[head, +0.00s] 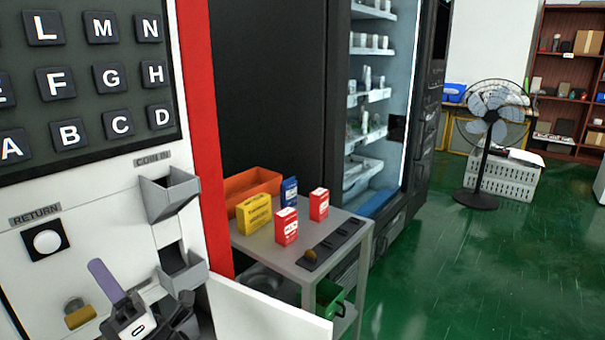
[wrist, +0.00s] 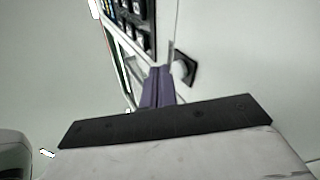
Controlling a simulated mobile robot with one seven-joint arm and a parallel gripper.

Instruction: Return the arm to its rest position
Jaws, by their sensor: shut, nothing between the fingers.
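My gripper (head: 98,268) is at the lower left of the head view, in front of the white vending panel (head: 95,220). Its purple fingers point up and are closed together with nothing between them. In the wrist view the closed purple fingers (wrist: 160,74) point toward the panel, and a dark round-and-square button shows just right of their tips. The return button (head: 47,241) is up and left of the fingers in the head view. I cannot tell whether the fingers touch the panel. Most of my arm is out of view.
A grey coin-in chute (head: 168,198) and a lower grey tray (head: 183,270) jut out right of my gripper. A white flap (head: 265,315) stands out below. A small table (head: 262,248) holds several boxes. Green floor (head: 460,270) is open to the right, with a fan (head: 490,115) beyond.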

